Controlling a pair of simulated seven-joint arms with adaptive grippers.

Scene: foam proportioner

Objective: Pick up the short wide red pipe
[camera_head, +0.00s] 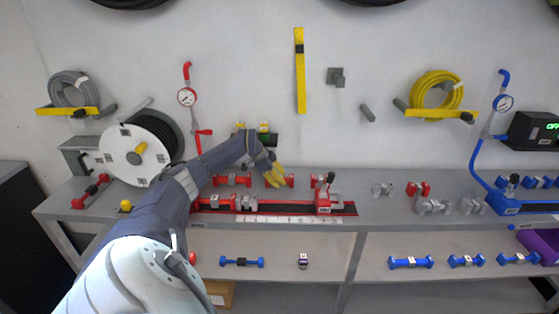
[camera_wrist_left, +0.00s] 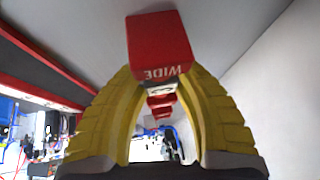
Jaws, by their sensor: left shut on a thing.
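My left gripper (camera_head: 275,178) is at the back of the bench top, above the red vise rail. Its yellow fingers (camera_wrist_left: 158,90) are closed on a red pipe. In the left wrist view, the near end of the red pipe (camera_wrist_left: 158,38) reads WIDE upside down, and its body runs away between the fingers. In the head view, only a red end (camera_head: 290,180) shows right of the fingers; the rest is hidden behind them. The pipe looks low at the bench top; I cannot tell whether it still touches. My right gripper is not in view.
Another red pipe (camera_head: 232,180) lies just left of my gripper. The red vise rail (camera_head: 275,219) with its clamp (camera_head: 324,194) lies in front. A red pipe (camera_head: 90,191) lies at the left end. Grey fittings (camera_head: 433,206) lie to the right. Blue pipes (camera_head: 410,262) lie on the lower shelf.

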